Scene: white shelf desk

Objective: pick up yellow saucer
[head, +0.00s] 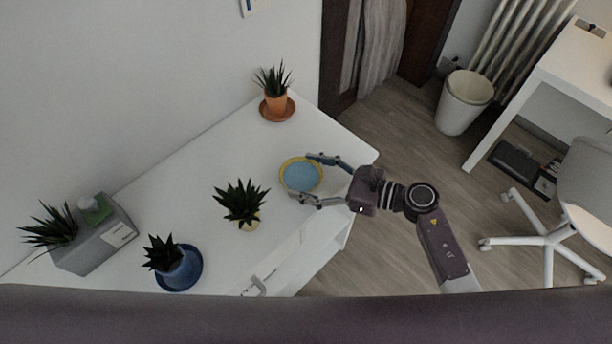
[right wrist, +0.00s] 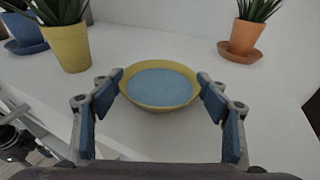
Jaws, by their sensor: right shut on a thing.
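The yellow saucer (head: 301,176) is a shallow round dish with a blue-grey inside, near the right part of the white desk in the head view. It also shows in the middle of the right wrist view (right wrist: 160,86). My right gripper (head: 312,178) reaches it from the right, with one finger on each side of the rim. In the right wrist view the blue finger pads (right wrist: 163,92) sit against the left and right rim, shut on the saucer. Whether the saucer touches the desk is hard to tell. My left gripper does not show.
A plant in a yellow pot (head: 250,222) stands left of the saucer. A terracotta pot on its saucer (head: 277,109) stands at the back. A blue pot on a blue saucer (head: 178,270) and a grey box (head: 95,240) are at left. The desk's right edge is close.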

